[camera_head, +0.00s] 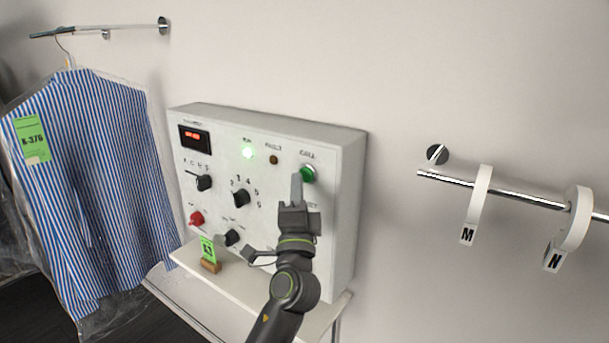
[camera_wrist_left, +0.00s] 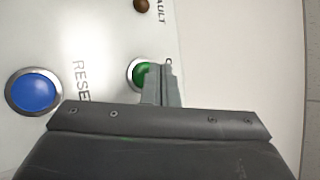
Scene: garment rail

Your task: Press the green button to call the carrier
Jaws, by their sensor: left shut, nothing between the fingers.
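The green button (camera_head: 308,174) sits in a metal ring at the upper right of the white control box (camera_head: 345,200), under the label CALL. My left gripper (camera_head: 297,178) is shut and empty, its fingertips pointing up just beside the button's left edge in the head view. In the left wrist view the green button (camera_wrist_left: 141,74) is partly hidden behind the shut fingers (camera_wrist_left: 165,72). I cannot tell whether the fingertips touch it. My right gripper is not in view.
A small green tag (camera_head: 208,250) stands on the shelf below. A bagged striped shirt (camera_head: 95,180) hangs left; a rail (camera_head: 520,197) with size rings is right.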

